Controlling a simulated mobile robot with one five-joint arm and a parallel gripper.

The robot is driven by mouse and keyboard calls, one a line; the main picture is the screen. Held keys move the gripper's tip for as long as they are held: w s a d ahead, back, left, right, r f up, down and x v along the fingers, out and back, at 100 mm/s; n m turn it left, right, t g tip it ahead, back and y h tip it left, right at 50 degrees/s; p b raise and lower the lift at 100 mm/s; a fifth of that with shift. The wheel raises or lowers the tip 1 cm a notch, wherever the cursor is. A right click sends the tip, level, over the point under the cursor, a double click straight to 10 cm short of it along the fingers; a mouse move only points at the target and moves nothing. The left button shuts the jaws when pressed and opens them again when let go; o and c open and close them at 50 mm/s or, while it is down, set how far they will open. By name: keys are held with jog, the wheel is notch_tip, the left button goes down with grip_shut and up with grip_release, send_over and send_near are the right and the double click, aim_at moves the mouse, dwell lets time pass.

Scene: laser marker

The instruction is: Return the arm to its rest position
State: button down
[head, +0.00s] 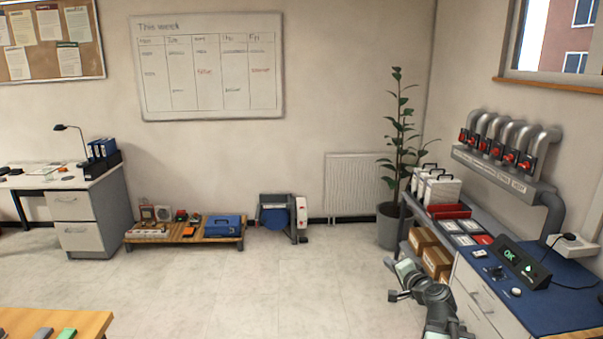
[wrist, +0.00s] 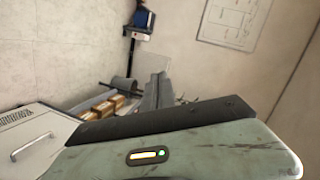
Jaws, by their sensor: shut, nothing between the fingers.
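My arm (head: 437,300) shows at the lower right of the head view, in front of the blue-topped workbench (head: 562,308). It is bent, with its grey-green end held beside the bench's drawer front, over the open floor side. In the wrist view, my gripper (wrist: 158,88) shows as narrow grey fingers beyond the grey-green wrist housing (wrist: 190,150). The fingers are together and hold nothing. The housing hides much of the lower part of that view.
The bench carries a black display box (head: 522,262), cards and a red tray (head: 447,211). Cardboard boxes (head: 424,241) sit on its lower shelf. A potted plant (head: 391,225) stands behind. A low wooden platform (head: 185,238) is at the left. The middle floor is clear.

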jog(key=s+a+f+n+g+y, duration=0.1)
jog(key=s+a+f+n+g, duration=0.15)
jog(key=a, duration=0.55)
jog(key=s+a+f+n+g+y, duration=0.1)
jog(key=a+f+n+g, duration=0.25)
jog(key=a, duration=0.55)
jog(key=s+a+f+n+g+y, duration=0.1)
jog(key=s+a+f+n+g, duration=0.2)
jog(key=a, duration=0.5)
jog(key=s+d+f+n+g+h, duration=0.1)
jog(key=s+d+f+g+h, duration=0.1)
jog(key=s, duration=0.4)
jog(key=s+d+f+n+g+h, duration=0.1)
jog(key=s+d+f+g+h, duration=0.1)
jog(key=s+d+f, duration=0.3)
jog(key=shift+s+f+n+g+h+p, duration=0.35)
jog(key=shift+s+g, duration=0.3)
jog(key=shift+g, duration=0.25)
jog(key=shift+d, duration=0.1)
